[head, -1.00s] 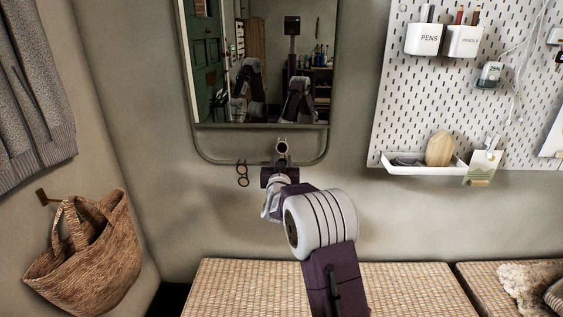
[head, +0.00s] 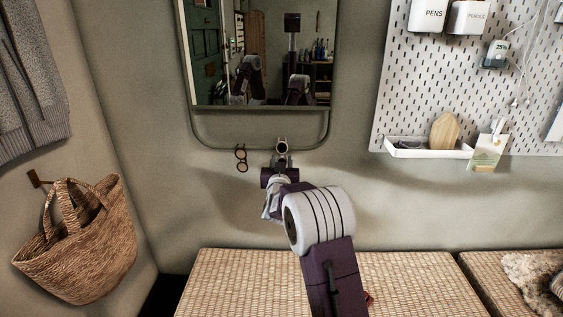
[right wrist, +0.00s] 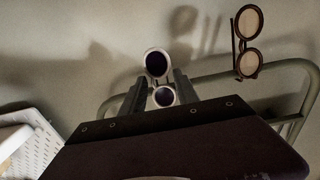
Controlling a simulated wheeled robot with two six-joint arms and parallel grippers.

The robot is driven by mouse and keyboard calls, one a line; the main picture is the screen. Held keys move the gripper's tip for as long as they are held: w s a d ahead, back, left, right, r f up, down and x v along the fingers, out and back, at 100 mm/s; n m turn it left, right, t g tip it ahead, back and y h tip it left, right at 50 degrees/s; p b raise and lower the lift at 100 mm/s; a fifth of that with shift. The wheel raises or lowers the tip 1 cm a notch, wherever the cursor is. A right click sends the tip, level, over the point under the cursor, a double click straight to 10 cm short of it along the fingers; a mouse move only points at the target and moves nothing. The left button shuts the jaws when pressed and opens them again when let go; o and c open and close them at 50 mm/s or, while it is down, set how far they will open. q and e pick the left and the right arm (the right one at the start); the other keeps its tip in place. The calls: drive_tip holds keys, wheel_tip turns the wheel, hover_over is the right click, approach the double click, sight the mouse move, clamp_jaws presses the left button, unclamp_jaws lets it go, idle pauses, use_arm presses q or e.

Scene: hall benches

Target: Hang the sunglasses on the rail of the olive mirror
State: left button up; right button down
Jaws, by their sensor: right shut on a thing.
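The olive mirror (head: 258,112) hangs on the wall, with its rounded rail (head: 215,146) looping below the glass. My right gripper (head: 281,158) is shut on pale-rimmed sunglasses with dark lenses (head: 282,146). In the head view they overlap the lower bar of the rail near its middle. In the right wrist view the sunglasses (right wrist: 157,66) stand up between the fingers (right wrist: 163,92), with the rail (right wrist: 212,77) behind. I cannot tell whether they touch the rail. My left gripper does not show directly.
Brown-rimmed glasses (head: 241,158) hang on the rail left of my gripper. A white pegboard (head: 480,90) with a tray (head: 410,151) is on the right. A woven basket (head: 80,240) hangs at left. Tatami-topped benches (head: 230,285) stand below.

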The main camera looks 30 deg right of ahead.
drive_tip(key=shift+f+b, duration=0.3)
drive_tip(key=shift+f, duration=0.35)
drive_tip(key=c, duration=0.8)
unclamp_jaws()
drive_tip(key=shift+c, duration=0.2)
drive_tip(key=b+v, duration=0.1)
drive_tip(key=v, duration=0.8)
